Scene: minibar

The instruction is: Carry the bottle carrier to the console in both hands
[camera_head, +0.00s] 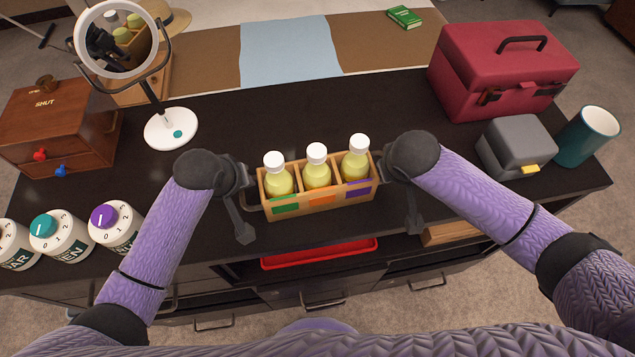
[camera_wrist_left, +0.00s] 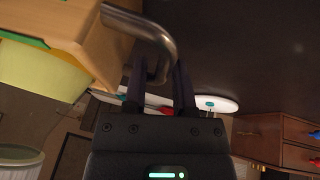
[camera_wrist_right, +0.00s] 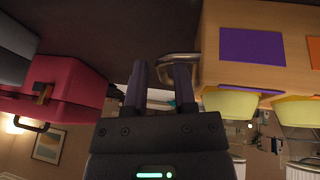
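The wooden bottle carrier (camera_head: 318,201) appears near the front edge of the dark counter. It holds three yellow bottles with white caps, above green, orange and purple labels. It stands upright; whether its base touches the counter I cannot tell. My left gripper (camera_head: 243,207) is at its left end. In the left wrist view, the open fingers (camera_wrist_left: 159,85) are on either side of the metal handle (camera_wrist_left: 150,30). My right gripper (camera_head: 408,207) is at the right end. In the right wrist view, the open fingers (camera_wrist_right: 159,85) straddle the other handle (camera_wrist_right: 178,58).
A round mirror (camera_head: 172,130) and wooden box (camera_head: 50,125) stand left, with several dials (camera_head: 115,225) in front. A red case (camera_head: 500,75), grey box (camera_head: 515,148) and teal cup (camera_head: 588,135) stand right. Behind is a brown surface with a light blue cloth (camera_head: 290,50).

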